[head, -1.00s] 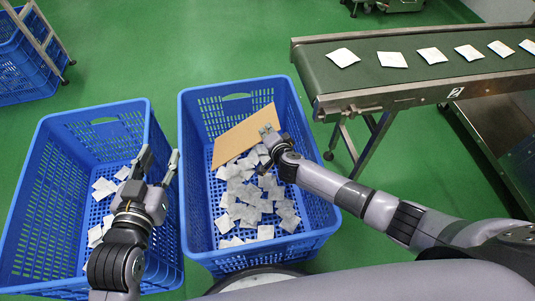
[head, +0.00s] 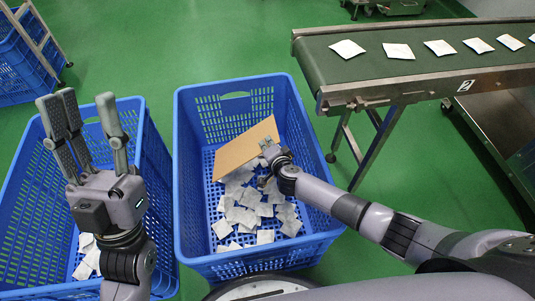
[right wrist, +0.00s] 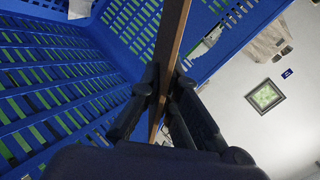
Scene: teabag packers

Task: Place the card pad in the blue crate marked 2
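The card pad (head: 245,150) is a flat brown sheet. It stands tilted inside the middle blue crate (head: 185,215), its upper edge sloping up to the right. My right gripper (head: 266,145) is at its right side. In the right wrist view the pad (right wrist: 171,50) shows edge-on between the two finger sides of my right gripper (right wrist: 160,95), which are closed on it. My left gripper (head: 85,110) is raised above the left blue crate (head: 165,200), fingers spread and empty. No number is readable on either crate.
Loose white teabags (head: 245,210) lie in the middle crate, and a few (head: 87,255) in the left one. A conveyor (head: 400,70) with several sachets and a "2" mark stands at the right. Another blue crate (head: 25,65) is at the far left.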

